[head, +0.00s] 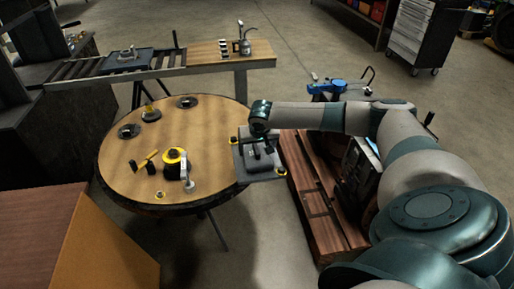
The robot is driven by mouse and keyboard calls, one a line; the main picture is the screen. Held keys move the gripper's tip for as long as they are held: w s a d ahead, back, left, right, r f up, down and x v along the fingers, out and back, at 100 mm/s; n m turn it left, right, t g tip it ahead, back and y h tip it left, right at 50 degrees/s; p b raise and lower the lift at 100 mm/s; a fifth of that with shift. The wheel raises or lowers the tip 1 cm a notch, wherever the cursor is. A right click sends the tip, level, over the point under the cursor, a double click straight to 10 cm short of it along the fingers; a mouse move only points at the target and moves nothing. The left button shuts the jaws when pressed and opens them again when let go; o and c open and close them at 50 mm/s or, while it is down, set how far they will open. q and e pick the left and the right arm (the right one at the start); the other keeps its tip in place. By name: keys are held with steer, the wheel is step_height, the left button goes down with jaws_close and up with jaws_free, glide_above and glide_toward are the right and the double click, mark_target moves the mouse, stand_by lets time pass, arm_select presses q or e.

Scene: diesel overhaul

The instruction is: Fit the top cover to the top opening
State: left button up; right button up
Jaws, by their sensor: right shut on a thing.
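A grey square plate with a black raised handle piece and yellow corner knobs, which looks like the top cover (244,176), is at the right edge of the round table. My right gripper (262,146) is above it, shut on its black handle. Whether the plate touches the table edge or hangs just above it, I cannot tell. A dark machine block (352,186), possibly the engine, stands right of it on brown wooden beams and is partly behind my right arm. I cannot make out the top opening. My left gripper is not in view.
The round wooden table (135,185) holds a yellow-and-black spool (174,157), a yellow-handled tool (145,160) and several small dark parts. A bench (205,54) with a roller track stands behind. A brown box (75,240) is at front left. Grey floor lies open between bench and tool cabinet (412,32).

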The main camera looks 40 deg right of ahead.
steer(key=shift+s+a+r, duration=0.1)
steer(key=shift+a+r, duration=0.1)
steer(key=shift+a, duration=0.25)
steer(key=shift+s+a+f, duration=0.1)
steer(key=shift+a, duration=0.5)
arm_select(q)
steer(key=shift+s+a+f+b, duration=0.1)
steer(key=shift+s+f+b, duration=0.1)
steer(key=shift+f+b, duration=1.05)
arm_select(e)
steer(key=s+a+r+n+y, duration=0.1)
steer(key=s+a+n, duration=0.2)
steer(key=a, duration=1.2)
steer(key=s+a+r+n+y, duration=0.1)
steer(key=s+a+n, duration=0.2)
steer(key=s+a, duration=0.5)
steer(key=shift+s+a+r+t, duration=0.25)
steer(key=shift+s+a+t, duration=0.1)
steer(key=shift+a, duration=3.1)
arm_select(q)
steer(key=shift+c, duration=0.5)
arm_select(e)
steer(key=shift+d, duration=0.1)
